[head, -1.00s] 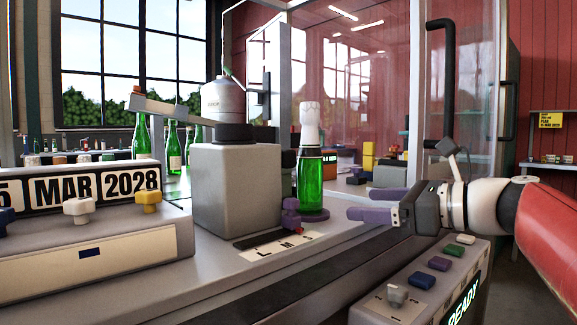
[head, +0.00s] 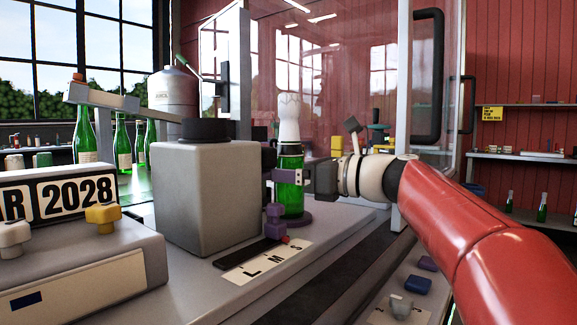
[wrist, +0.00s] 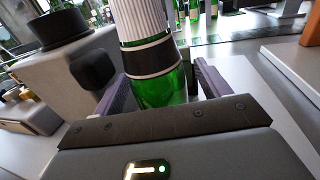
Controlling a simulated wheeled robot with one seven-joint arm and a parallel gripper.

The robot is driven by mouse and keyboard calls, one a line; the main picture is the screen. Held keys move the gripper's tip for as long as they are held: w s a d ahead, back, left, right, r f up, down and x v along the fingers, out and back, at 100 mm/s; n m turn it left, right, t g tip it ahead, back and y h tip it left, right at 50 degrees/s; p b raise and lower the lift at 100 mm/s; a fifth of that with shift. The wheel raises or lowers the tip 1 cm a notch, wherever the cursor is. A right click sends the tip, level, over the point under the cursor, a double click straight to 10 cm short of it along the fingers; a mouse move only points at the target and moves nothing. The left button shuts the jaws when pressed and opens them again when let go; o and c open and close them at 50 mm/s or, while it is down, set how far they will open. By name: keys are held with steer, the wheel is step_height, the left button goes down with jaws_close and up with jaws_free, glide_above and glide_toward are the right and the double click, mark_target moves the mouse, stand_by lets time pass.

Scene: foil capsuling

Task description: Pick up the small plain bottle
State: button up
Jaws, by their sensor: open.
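A green bottle (head: 291,201) with a white pleated cap over its neck and a dark band below it stands upright on a round dark pad at the machine. No label shows on its body. My gripper (head: 285,176) is open around it, with one finger on each side of the body. In the wrist view the bottle (wrist: 163,92) stands between the purple fingers of my gripper (wrist: 161,72). A gap shows at the right finger; whether the left finger touches the glass I cannot tell. The bottle's base is hidden in the wrist view.
A grey machine block (head: 205,195) stands close left of the bottle. A scale marked L, M, S (head: 268,262) with a purple knob (head: 274,221) lies in front. Several labelled green bottles (head: 85,140) stand at the back left. A clear panel rises behind.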

steer(key=shift+w+a, duration=0.25)
steer(key=shift+a, duration=0.3)
steer(key=c, duration=1.4)
steer(key=shift+r, duration=0.1)
steer(key=shift+c, duration=0.4)
